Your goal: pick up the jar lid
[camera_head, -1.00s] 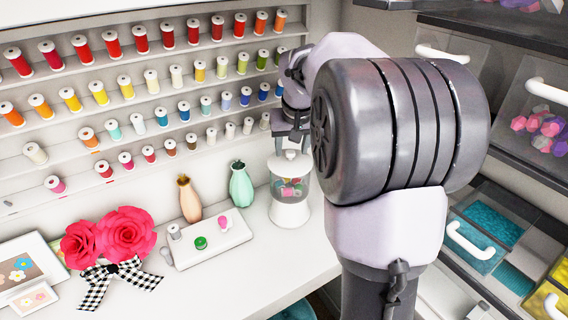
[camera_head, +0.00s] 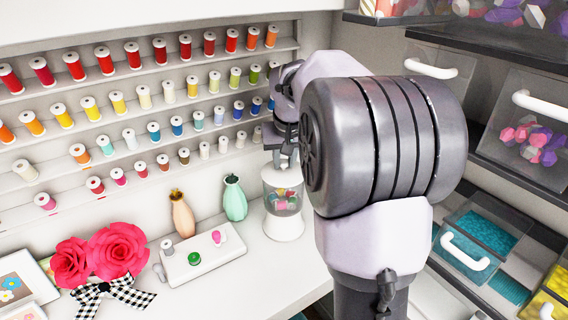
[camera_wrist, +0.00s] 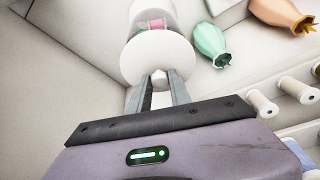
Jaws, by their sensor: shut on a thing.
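The jar lid (camera_head: 288,180) is white and round with a small knob on top. It is on the clear jar (camera_head: 283,203), which has a white base and colourful spools inside. My gripper (camera_head: 285,160) is above the lid, pointing down, with its fingertips at the knob. In the wrist view my gripper (camera_wrist: 160,84) is shut on the knob of the lid (camera_wrist: 158,58), with one finger on each side. The jar (camera_wrist: 152,18) shows beyond the lid. I cannot tell whether there is a gap between lid and jar.
A mint vase (camera_head: 235,200) and a peach vase (camera_head: 182,215) stand left of the jar. A white tray (camera_head: 225,250) with small spools lies in front of them. Spool shelves (camera_head: 150,105) line the wall behind. Drawers (camera_head: 470,235) are at the right.

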